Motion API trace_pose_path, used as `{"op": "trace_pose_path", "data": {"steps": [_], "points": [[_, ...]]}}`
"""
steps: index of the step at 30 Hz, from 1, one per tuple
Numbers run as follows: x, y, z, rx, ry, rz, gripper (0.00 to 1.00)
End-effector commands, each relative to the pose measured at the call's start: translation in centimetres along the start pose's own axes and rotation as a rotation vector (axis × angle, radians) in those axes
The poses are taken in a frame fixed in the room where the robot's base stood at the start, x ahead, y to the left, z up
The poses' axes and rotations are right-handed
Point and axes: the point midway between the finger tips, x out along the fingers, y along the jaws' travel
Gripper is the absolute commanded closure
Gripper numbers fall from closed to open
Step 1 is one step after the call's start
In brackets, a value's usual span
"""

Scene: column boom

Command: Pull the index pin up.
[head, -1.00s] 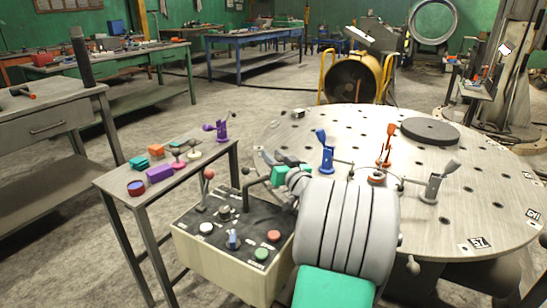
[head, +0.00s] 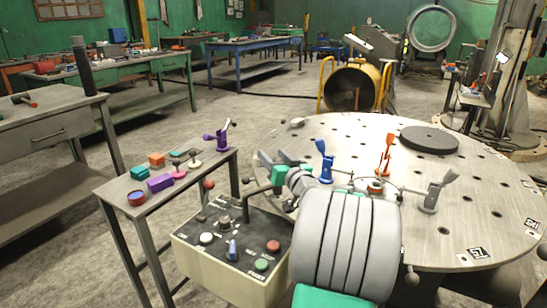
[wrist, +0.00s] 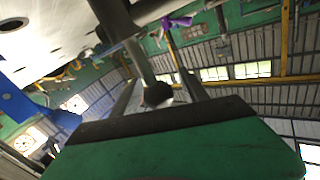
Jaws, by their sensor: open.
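In the wrist view, a dark round knob (wrist: 157,95) on a slim metal rod sits between the two fingers of my open gripper (wrist: 158,88). I take this knob and rod to be the index pin. The rod leads to a dark bracket (wrist: 117,18) beside the holed tabletop. I cannot tell whether the fingers touch the knob. In the head view, my gripper (head: 266,160) is at the near-left rim of the round table (head: 455,205), its fingers pointing away and left. My grey wrist hides much of that rim, and I cannot make out the pin there.
A control box (head: 220,262) with a black bent lever, buttons and a red-ball lever stands just below my gripper. Blue (head: 324,165), orange (head: 386,155) and grey (head: 437,190) clamps stand on the table. A side bench (head: 195,183) with small coloured parts is left.

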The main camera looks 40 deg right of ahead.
Motion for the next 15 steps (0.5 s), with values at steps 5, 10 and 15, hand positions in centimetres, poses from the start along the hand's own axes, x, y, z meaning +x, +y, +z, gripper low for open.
{"op": "trace_pose_path", "data": {"steps": [5, 10, 15], "points": [[-1.3, 0.1, -0.1, -0.001, 0.000, 0.003, 0.48], [-4.9, 0.2, -0.1, 0.001, 0.001, 0.005, 0.48], [-7.4, 0.1, 0.0, 0.000, 0.000, 0.004, 0.48]]}}
